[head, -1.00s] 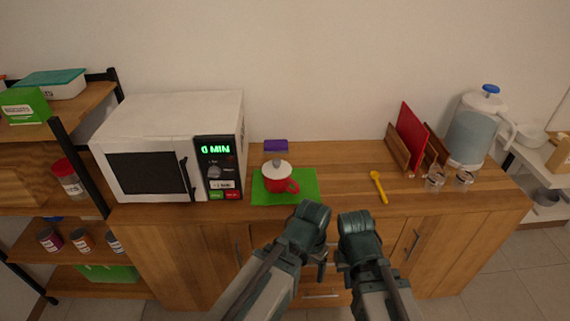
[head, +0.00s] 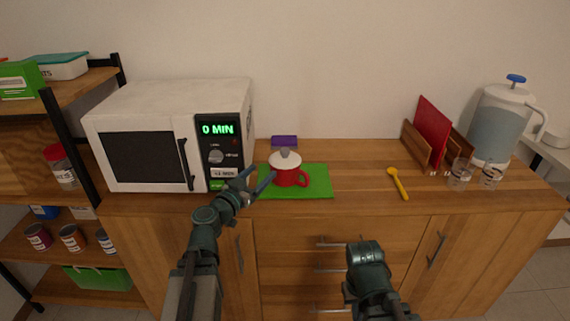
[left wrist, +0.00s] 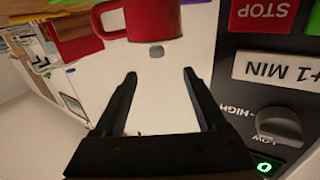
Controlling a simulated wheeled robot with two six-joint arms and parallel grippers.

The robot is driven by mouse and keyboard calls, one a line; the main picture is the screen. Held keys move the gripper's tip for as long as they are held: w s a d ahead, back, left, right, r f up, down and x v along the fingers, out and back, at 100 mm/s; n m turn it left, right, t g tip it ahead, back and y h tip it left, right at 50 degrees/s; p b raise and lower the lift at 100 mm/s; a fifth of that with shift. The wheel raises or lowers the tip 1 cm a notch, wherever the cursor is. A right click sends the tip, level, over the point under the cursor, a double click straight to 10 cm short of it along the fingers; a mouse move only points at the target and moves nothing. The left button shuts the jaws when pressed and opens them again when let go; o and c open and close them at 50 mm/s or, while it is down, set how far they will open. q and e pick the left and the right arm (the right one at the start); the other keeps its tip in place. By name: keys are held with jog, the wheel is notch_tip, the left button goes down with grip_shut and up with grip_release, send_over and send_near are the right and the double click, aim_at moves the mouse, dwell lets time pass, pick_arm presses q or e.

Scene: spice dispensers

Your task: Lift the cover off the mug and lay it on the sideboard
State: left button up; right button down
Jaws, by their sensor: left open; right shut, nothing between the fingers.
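The red mug (head: 287,179) stands upright on a green mat (head: 318,182) on the wooden sideboard (head: 350,185). Its white cover (head: 284,161) with a grey knob sits on top. My left gripper (head: 261,175) is open and empty, just left of the mug, with its fingers pointing toward it. In the left wrist view the red mug (left wrist: 150,18) and grey knob (left wrist: 156,50) lie beyond the open fingers (left wrist: 160,82), apart from them. My right gripper (head: 364,256) is low in front of the drawers; its fingertips are hidden.
A white microwave (head: 150,108) stands close to my left gripper; its panel fills the right of the left wrist view. A purple item (head: 284,141) is behind the mug. A yellow spoon (head: 398,183), glasses (head: 460,175) and a pitcher (head: 500,125) are to the right. Sideboard between mat and spoon is clear.

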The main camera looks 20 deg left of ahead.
aim_at(282, 152)
pick_arm(q)
jog(key=shift+d+r+p+x, duration=0.1)
jog(key=shift+x, duration=2.2)
jog(key=shift+d+r+p+x, duration=0.1)
jog(key=shift+p+x, duration=0.05)
jog(key=shift+x, duration=2.2)
jog(key=shift+d+r+p+x, duration=0.1)
jog(key=shift+r+x, duration=0.05)
jog(key=shift+x, duration=2.15)
jog(key=shift+s, duration=0.1)
grip_shut()
